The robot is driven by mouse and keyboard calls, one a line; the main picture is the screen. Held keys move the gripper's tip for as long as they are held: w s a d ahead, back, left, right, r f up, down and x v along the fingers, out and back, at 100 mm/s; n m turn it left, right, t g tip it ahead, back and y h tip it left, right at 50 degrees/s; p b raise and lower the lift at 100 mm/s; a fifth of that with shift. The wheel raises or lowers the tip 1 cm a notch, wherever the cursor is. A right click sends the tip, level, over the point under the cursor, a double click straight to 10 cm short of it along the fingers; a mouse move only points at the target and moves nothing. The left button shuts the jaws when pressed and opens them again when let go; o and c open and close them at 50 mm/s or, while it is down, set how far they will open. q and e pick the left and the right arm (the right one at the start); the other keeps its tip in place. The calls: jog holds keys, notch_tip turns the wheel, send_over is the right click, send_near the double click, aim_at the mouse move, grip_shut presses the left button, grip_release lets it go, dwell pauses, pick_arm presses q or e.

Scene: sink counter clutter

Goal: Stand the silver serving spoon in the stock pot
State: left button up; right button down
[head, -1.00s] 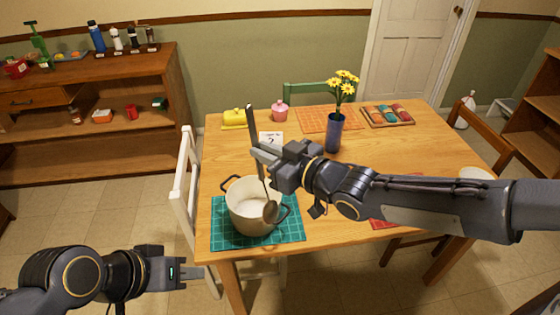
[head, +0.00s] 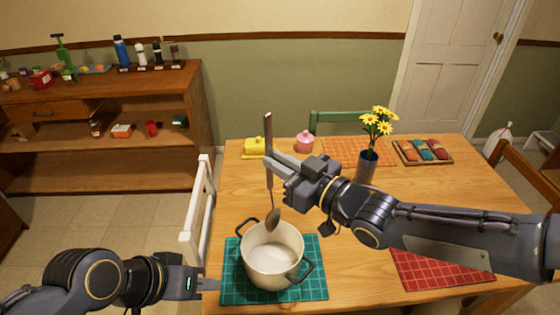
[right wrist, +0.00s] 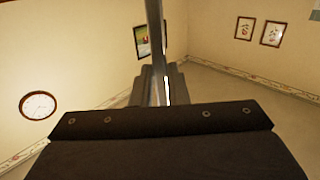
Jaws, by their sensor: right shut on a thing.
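The silver serving spoon (head: 271,219) hangs upright, bowl down, from my right gripper (head: 271,170), which is shut on its handle. In the head view the spoon's bowl overlaps the far rim of the stock pot (head: 270,270); its exact height above the rim is hard to tell. The pot is cream with dark handles, stands on a teal checked mat (head: 314,285), and looks empty inside. In the right wrist view the spoon handle (right wrist: 156,50) rises between the fingers. My left gripper (head: 208,284) is empty at the mat's left side; its finger gap is not clear.
A blue vase (head: 366,167) with yellow flowers stands right of my right gripper. A yellow butter dish (head: 254,147), a pink pot (head: 304,141) and a tray of rolled cloths (head: 424,150) are at the back. A red mat (head: 445,268) lies under my right arm.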

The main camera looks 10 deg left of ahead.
notch_tip(320, 180, down, 6)
jog(key=b, duration=0.4)
jog(key=shift+w+r, duration=0.1)
jog(key=shift+r, duration=0.05)
notch_tip(320, 180, down, 8)
jog(key=b, duration=0.7)
jog(key=shift+r+b, duration=0.15)
jog(key=shift+b, duration=0.2)
jog(key=c, duration=1.3)
grip_release()
jog(key=shift+c, duration=0.2)
send_near(273, 204)
jog(key=shift+r, duration=0.1)
